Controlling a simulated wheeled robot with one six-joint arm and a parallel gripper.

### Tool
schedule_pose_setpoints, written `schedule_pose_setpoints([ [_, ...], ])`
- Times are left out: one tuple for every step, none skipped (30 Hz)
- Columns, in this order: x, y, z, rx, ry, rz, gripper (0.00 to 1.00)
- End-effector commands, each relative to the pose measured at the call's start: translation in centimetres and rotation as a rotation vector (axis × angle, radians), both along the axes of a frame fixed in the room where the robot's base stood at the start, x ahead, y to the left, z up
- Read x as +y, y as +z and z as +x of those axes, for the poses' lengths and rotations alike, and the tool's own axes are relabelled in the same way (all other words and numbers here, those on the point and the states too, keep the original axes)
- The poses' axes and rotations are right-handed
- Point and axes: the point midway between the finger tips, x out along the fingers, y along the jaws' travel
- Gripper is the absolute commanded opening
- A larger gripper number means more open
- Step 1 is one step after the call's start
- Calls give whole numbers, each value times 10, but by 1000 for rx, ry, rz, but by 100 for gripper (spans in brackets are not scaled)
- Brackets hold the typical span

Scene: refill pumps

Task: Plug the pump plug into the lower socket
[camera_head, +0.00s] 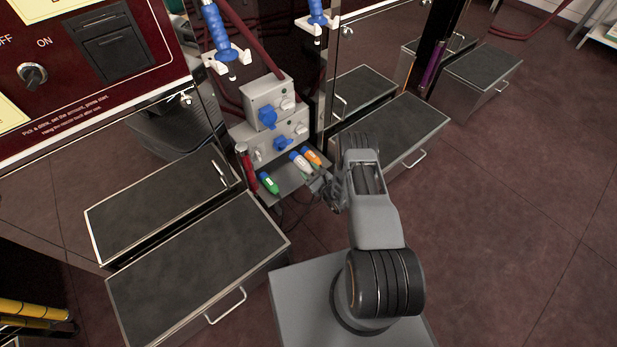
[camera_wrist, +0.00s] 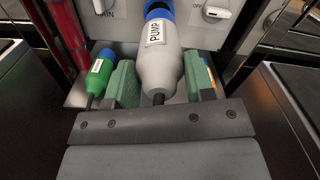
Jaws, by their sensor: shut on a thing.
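The pump plug (camera_wrist: 165,62) is grey with a blue front end and a "PUMP" label. In the wrist view it lies between the green finger pads of my gripper (camera_wrist: 160,82), which is shut on it. In the head view the pump plug (camera_head: 299,160) is at the small shelf, with my gripper (camera_head: 314,176) at its cable end. I cannot tell whether it touches the shelf. The lower socket (camera_head: 283,144) has a blue cover and sits on the lower grey box, just behind the plug. In the wrist view its face is hidden behind the plug.
A green plug (camera_head: 269,182) lies left on the shelf and an orange plug (camera_head: 312,156) right, close to my fingers. The upper socket (camera_head: 267,117) is above. A red cylinder (camera_head: 246,167) stands left of the shelf. Step boxes (camera_head: 200,272) flank the space; dark cables hang below.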

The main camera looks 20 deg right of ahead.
Motion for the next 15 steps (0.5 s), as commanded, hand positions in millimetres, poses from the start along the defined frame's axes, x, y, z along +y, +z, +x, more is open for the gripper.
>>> schedule_pose_setpoints([
  [0, -10, 0, -2, -1, -1, 6],
  [0, -12, 0, -2, 0, -2, 6],
  [0, -15, 0, -3, 0, -4, 6],
  [0, -17, 0, -3, 0, -4, 6],
  [0, -18, 0, -3, 0, -5, 6],
  [0, -19, 1, -4, 0, -6, 6],
  [1, -20, 1, -5, 1, -7, 6],
  [1, -20, 2, -5, 1, -7, 6],
  [1, -21, 3, -5, 1, -8, 6],
  [2, -21, 4, -5, 1, -8, 6],
  [3, -21, 5, -5, 1, -8, 6],
  [4, -21, 7, -5, 2, -8, 6],
  [5, -21, 8, -5, 2, -8, 6],
  [5, -21, 10, -5, 4, -8, 6],
  [7, -21, 13, -5, 5, -8, 6],
])
